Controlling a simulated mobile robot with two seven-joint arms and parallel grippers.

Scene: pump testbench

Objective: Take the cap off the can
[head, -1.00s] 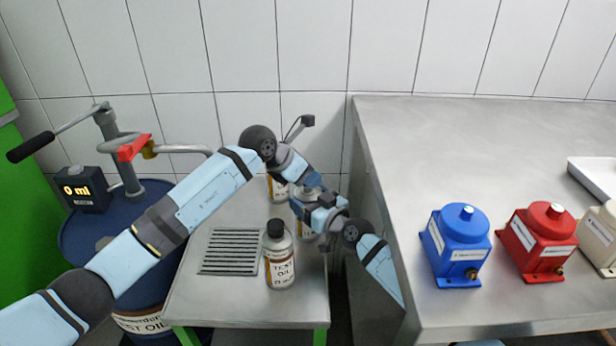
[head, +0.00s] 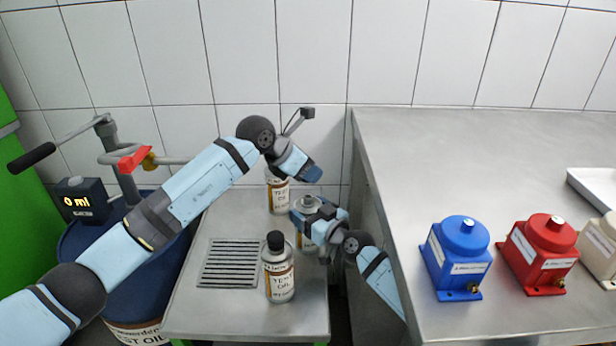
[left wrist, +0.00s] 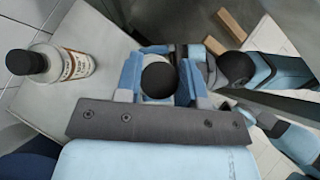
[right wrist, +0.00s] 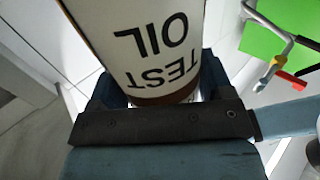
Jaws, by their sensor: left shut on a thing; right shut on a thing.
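The can (head: 303,240) stands on the small steel table, its label partly hidden. My right gripper (head: 318,220) is shut around its body; in the right wrist view the can (right wrist: 150,40) fills the space between the fingers, its "TEST OIL" label upside down. In the head view the can's top is grey, with no black cap on it. My left gripper (head: 313,174) is above the can, apart from it. In the left wrist view it is shut on the round black cap (left wrist: 159,79). The cap is hidden in the head view.
A capped can (head: 279,272) stands in front, beside a drain grate (head: 229,263); another can (head: 279,194) stands behind. A blue drum (head: 150,270) with a pump is at left. The right bench holds a blue pump (head: 459,255) and red pump (head: 541,252); its left part is clear.

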